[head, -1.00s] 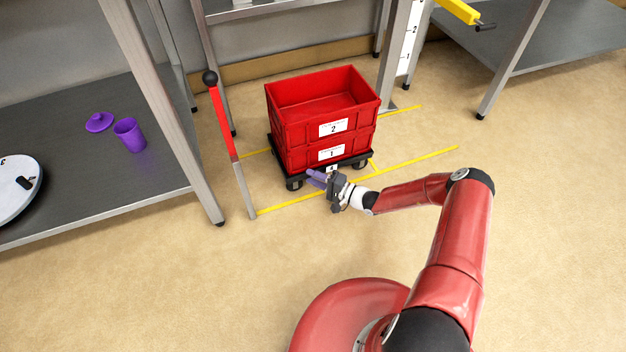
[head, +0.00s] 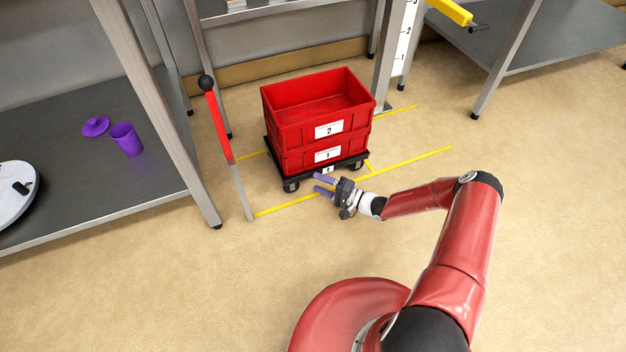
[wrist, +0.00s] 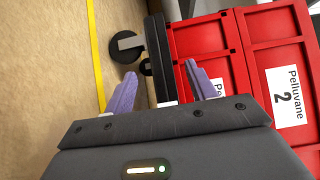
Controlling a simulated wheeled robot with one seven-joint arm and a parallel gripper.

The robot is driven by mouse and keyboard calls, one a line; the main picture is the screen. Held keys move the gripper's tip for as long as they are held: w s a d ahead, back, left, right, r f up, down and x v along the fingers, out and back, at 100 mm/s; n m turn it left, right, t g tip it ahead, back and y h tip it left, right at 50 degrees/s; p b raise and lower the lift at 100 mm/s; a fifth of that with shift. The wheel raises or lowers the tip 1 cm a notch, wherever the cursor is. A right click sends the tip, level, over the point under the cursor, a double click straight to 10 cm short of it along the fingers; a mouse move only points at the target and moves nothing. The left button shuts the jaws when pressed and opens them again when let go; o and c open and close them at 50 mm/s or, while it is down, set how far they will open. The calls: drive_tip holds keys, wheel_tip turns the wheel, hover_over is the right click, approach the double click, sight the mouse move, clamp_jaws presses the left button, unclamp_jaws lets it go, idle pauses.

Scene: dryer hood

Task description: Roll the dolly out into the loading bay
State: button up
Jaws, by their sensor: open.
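The dolly (head: 349,164) is a low black platform on casters, standing within yellow floor lines. It bears two stacked red crates, the lower one (head: 300,160) labelled 1 and the upper one (head: 290,127) labelled 2. My gripper (head: 322,183) is open and empty in front of the dolly's near edge, its two purple fingers apart. In the wrist view, my gripper (wrist: 161,88) has the dolly's black edge (wrist: 153,50) showing between its fingers, with a caster beside it. I cannot tell whether the fingers touch the dolly.
A red and grey post (head: 224,130) with a black knob stands left of the dolly. A shelf (head: 110,185) with a purple cup (head: 127,140) is at the left. A metal upright (head: 388,75) is behind right. The floor in front and to the right is open.

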drive_tip(key=shift+v, duration=2)
drive_tip(key=shift+r, duration=0.1)
drive_tip(key=s+d+r+n+g+h, duration=0.1)
drive_tip(key=s+r+n+g+h, duration=0.35)
drive_tip(key=r, duration=0.85)
drive_tip(key=s+r+n+g+h, duration=0.4)
drive_tip(key=s+r+g, duration=0.1)
drive_tip(key=r, duration=0.9)
drive_tip(key=s+d+r+m+t+h, duration=0.1)
drive_tip(key=s+d+r+t+h, duration=0.25)
drive_tip(key=s+r, duration=0.6)
drive_tip(key=s+d+r+m+t+h, duration=0.2)
drive_tip(key=s+d+r+t+h, duration=0.15)
drive_tip(key=s+r, duration=0.65)
wheel_tip(320, 180, up, 12)
drive_tip(key=p, duration=1.2)
drive_tip(key=shift+s+p, duration=0.4)
drive_tip(key=shift+s, duration=0.05)
